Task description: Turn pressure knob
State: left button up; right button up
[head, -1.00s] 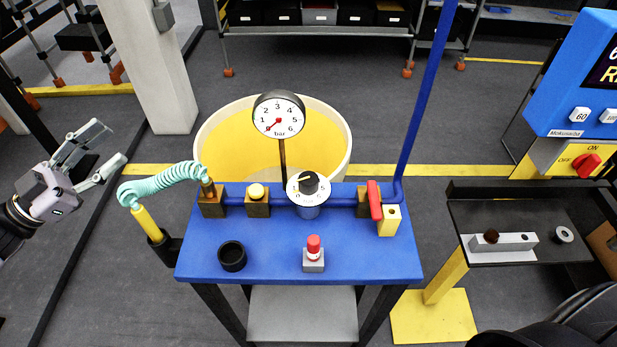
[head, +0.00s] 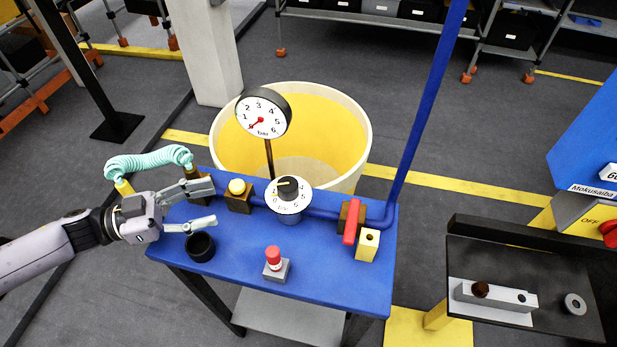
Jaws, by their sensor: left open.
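The pressure knob (head: 288,187) is a black knob with a light pointer mark on a white numbered dial (head: 289,203). It sits on the blue pipe at the back middle of the blue table (head: 228,255). The pressure gauge (head: 264,114) stands behind it with its red needle near the low end. My left gripper (head: 214,204) is open and empty over the table's left side. Its fingers point right, toward the knob, with a clear gap between. My right gripper is not in view.
A black cup (head: 200,246) sits just below the fingers. A red button (head: 273,256) stands at the front, and a red lever (head: 352,221) right of the knob. A coiled teal hose (head: 146,161) hangs left.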

pick_arm(q)
jog(key=p, duration=0.2)
send_near(287, 184)
jog(key=d+p, duration=0.1)
jog(key=d, duration=0.2)
jog(key=w+d, duration=0.1)
jog(key=d, duration=0.2)
jog(key=d+p, duration=0.1)
jog(key=d, duration=0.2)
jog(key=shift+w+d+f+p, duration=0.15)
jog(key=shift+w+f+p, duration=0.15)
jog(key=shift+w, duration=0.1)
jog(key=shift+d, duration=0.3)
jog(key=shift+c, duration=1.7)
jog(key=c, duration=0.8)
jog(key=shift+c, duration=0.2)
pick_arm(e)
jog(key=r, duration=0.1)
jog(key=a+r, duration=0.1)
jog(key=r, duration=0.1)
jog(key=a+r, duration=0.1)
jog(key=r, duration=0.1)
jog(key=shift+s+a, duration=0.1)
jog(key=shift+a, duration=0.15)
